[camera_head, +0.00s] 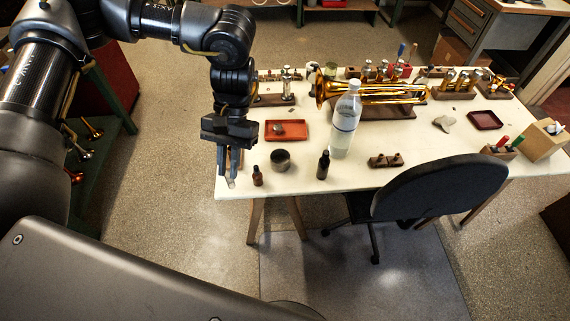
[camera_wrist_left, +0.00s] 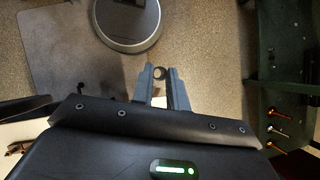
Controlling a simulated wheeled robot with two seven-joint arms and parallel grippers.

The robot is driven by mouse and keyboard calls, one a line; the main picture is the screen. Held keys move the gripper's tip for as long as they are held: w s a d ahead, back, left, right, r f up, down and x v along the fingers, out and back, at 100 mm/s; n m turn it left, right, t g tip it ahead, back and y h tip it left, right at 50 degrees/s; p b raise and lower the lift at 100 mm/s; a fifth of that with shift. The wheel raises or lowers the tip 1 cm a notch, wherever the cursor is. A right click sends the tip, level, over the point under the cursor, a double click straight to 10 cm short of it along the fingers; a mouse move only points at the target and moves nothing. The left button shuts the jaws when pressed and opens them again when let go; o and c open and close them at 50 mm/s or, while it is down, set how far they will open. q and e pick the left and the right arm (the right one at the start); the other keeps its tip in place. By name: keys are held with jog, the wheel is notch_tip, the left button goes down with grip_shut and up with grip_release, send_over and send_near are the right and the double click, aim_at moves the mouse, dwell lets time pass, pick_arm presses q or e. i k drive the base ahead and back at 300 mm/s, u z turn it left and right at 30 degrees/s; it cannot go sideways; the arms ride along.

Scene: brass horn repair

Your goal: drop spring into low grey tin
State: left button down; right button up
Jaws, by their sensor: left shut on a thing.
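My left gripper (camera_head: 230,178) hangs fingers-down at the left end of the white table. In the left wrist view its fingers (camera_wrist_left: 160,78) are closed around a small dark ring-like end, which I take to be the spring (camera_wrist_left: 159,72). In the head view only a small pale bit of the spring (camera_head: 231,183) shows at the fingertips. The low round grey tin (camera_head: 281,167) stands on the table to the right of the gripper, apart from it. Its inside is too small to make out. My right gripper is not in view.
A small brown bottle (camera_head: 257,177) stands between gripper and tin. A dark bottle (camera_head: 323,165) and clear water bottle (camera_head: 345,125) stand right of the tin. A red tray (camera_head: 299,130) lies behind it. A brass horn (camera_head: 385,93) lies at the back. A chair (camera_head: 440,187) fronts the table.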

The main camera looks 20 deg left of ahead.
aim_at(280, 160)
jog(key=z, duration=0.8)
jog(key=i, duration=0.85)
jog(key=u, duration=1.6)
